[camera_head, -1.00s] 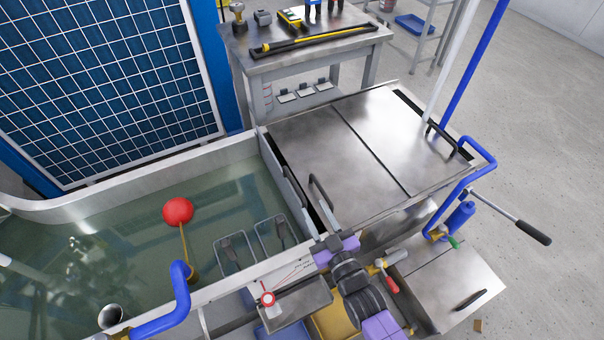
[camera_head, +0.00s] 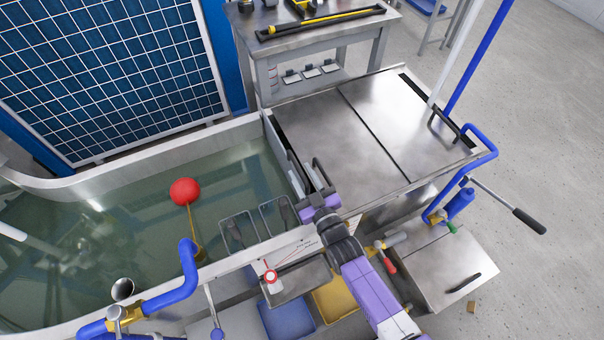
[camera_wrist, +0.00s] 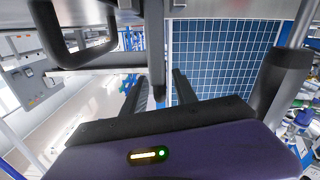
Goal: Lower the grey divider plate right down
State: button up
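The grey divider plate (camera_head: 277,141) shows as a narrow upright strip across the right end of the water tank, beside the steel cover. My gripper (camera_head: 305,174) is at the plate's near end, next to a dark loop handle (camera_head: 323,173). My arm hides the near end of the plate. In the wrist view my gripper (camera_wrist: 164,92) has its two fingers apart, with a dark upright bar (camera_wrist: 156,45) in front of or between them. I cannot tell whether it touches the bar. A black loop handle (camera_wrist: 52,40) shows at the upper left there.
The tank (camera_head: 150,148) holds water, a red float (camera_head: 185,191) and two wire-framed baskets (camera_head: 238,231). A steel cover (camera_head: 350,130) lies right of the plate. Blue pipes (camera_head: 481,150) and a black-gripped lever (camera_head: 528,220) stand at the right. A tool bench (camera_head: 330,40) is behind.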

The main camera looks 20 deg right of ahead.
grip_shut()
jog(key=shift+d, duration=0.15)
dwell(1.4)
